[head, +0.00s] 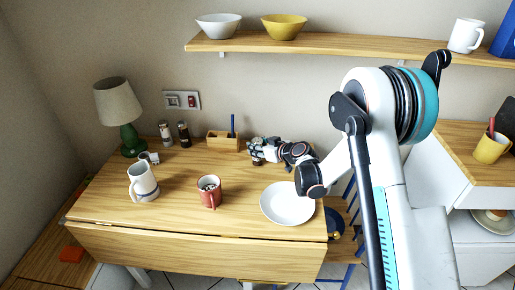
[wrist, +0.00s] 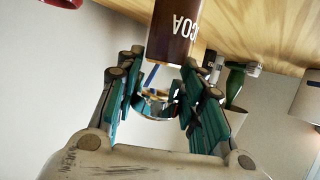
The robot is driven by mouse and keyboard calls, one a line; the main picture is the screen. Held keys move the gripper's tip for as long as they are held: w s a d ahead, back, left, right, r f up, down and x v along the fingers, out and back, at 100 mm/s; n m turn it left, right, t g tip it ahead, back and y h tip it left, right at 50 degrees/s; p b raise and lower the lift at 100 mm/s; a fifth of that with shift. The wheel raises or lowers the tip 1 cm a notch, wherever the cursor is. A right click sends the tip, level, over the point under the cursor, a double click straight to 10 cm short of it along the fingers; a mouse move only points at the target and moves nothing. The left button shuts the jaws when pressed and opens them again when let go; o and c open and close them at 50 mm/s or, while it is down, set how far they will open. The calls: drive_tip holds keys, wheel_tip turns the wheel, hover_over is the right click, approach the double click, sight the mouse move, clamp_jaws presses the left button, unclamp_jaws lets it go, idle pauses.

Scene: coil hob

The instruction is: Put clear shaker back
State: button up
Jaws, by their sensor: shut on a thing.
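My gripper (head: 254,150) is over the back of the wooden table, near the wall. In the wrist view its two teal-padded fingers (wrist: 165,68) are closed on a shiny, see-through rounded thing (wrist: 155,106), which looks like the clear shaker. Its bright round rim shows between the fingers; the rest is hard to make out. A brown container lettered "COA" (wrist: 176,30) stands just beyond the fingertips, partly covered by one finger. In the head view the held thing is mostly hidden by the gripper.
Two shakers, one pale (head: 165,133) and one dark (head: 184,135), stand near the green lamp (head: 130,138). A wooden box (head: 222,143) holding a blue pen is left of my gripper. A red mug (head: 209,194), white mug (head: 143,184) and white plate (head: 287,205) stand nearer the front.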

drive_tip(key=o, duration=1.2)
drive_tip(key=shift+d+r, duration=0.1)
drive_tip(key=shift+r, duration=0.05)
drive_tip(key=p+v, duration=0.4)
drive_tip(key=v, duration=0.8)
